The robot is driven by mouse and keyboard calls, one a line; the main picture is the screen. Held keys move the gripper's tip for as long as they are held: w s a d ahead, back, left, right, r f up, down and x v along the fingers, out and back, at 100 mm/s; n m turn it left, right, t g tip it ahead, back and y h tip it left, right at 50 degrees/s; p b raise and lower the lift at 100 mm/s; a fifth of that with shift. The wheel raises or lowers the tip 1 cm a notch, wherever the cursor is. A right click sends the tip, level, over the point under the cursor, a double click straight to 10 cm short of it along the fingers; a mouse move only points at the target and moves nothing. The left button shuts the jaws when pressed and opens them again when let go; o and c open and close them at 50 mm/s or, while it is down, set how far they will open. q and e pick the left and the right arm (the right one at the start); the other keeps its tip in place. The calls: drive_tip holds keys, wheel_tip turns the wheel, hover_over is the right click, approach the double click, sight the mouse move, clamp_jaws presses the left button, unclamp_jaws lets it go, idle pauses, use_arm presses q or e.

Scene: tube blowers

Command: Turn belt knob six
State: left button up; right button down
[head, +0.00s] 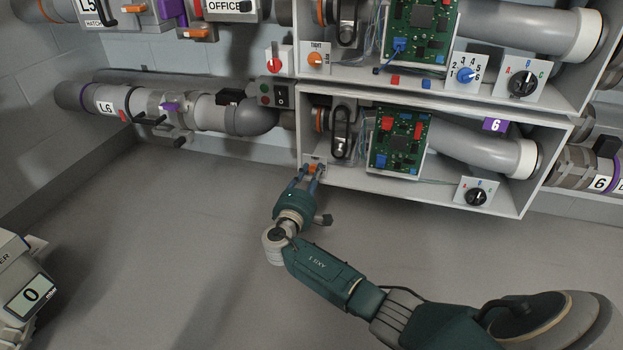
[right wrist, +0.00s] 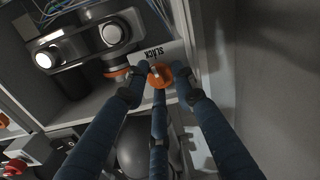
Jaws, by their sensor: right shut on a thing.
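The belt knob of unit six is a small orange knob (head: 312,167) on a light plate at the left end of the lower box, which carries a purple 6 label (head: 495,125). In the right wrist view the orange knob (right wrist: 163,76) sits on a plate (right wrist: 173,50) reading SLACK. My right gripper (head: 307,172) reaches up to the knob from below. Its blue fingers (right wrist: 158,90) are closed around the knob, one on each side and a third below it. The fingers hide part of the knob and plate. My left gripper is not in view.
Above is a similar box with its own orange TIGHT knob (head: 316,59). The lower box also holds a green circuit board (head: 399,150), a grey tube (head: 480,150) and a black dial (head: 476,196). A red button (right wrist: 15,168) is near the wrist. The floor below is clear.

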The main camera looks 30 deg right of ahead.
drive_tip(key=shift+s+d+f+m+b, duration=0.1)
drive_tip(key=shift+m+b, duration=0.2)
drive_tip(key=shift+m, duration=0.3)
drive_tip(key=shift+s+f+m+b, duration=0.1)
drive_tip(key=shift+m+b, duration=0.15)
drive_tip(key=shift+m, duration=0.35)
drive_tip(key=shift+r, duration=0.1)
drive_tip(key=c, duration=1.7)
unclamp_jaws()
drive_tip(key=shift+d, duration=0.1)
drive_tip(key=v, duration=0.7)
drive_tip(key=shift+s+a, duration=0.1)
drive_tip(key=shift+a, duration=0.2)
